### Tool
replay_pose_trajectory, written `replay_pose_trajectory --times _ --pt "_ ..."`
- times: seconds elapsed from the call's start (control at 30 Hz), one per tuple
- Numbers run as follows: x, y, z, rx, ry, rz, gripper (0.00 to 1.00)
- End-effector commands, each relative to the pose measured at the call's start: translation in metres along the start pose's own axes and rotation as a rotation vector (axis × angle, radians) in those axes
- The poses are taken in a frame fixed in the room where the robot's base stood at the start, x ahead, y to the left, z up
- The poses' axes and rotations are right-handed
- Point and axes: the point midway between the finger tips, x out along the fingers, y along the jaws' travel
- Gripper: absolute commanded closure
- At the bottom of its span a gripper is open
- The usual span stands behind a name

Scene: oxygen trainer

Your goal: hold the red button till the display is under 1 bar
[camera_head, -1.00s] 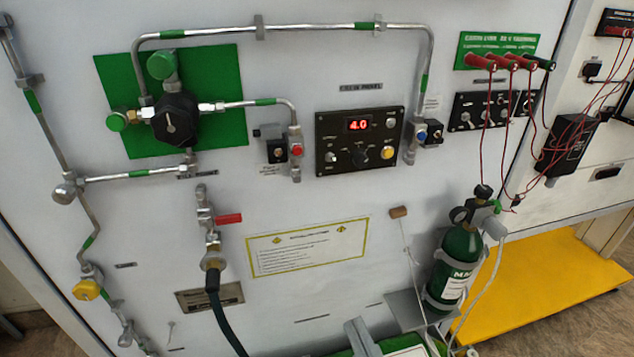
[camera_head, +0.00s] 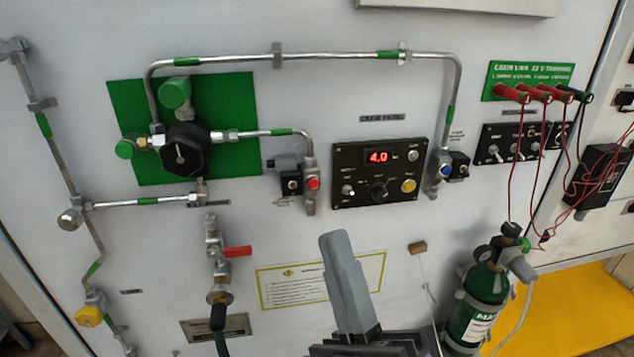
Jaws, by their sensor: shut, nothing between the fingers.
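The red button (camera_head: 313,184) is a small round knob on the valve fitting at the lower end of the short pipe, just left of the black crew panel. The display (camera_head: 378,156) on that panel is lit red and reads 4.0. My gripper (camera_head: 336,238) rises from the bottom of the camera view, in front of the yellow-framed notice. It is shut and empty. Its tip appears below and slightly right of the red button in the picture, apart from it.
A red-handled valve (camera_head: 237,252) is left of my gripper. A blue button (camera_head: 446,171) is right of the panel. A green cylinder (camera_head: 478,303) with red cables above stands at lower right. A small brown block (camera_head: 417,248) hangs on a cord.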

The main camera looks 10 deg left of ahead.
Motion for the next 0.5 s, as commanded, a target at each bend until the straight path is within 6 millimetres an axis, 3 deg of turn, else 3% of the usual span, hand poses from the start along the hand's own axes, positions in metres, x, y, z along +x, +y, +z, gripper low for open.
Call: replay_pose_trajectory --times 0.27,0.5 --pt "0.003 -0.001 0.001 0.002 0.0 0.0 1.0" --pt "0.021 -0.013 0.013 0.003 -0.001 0.0 1.0"
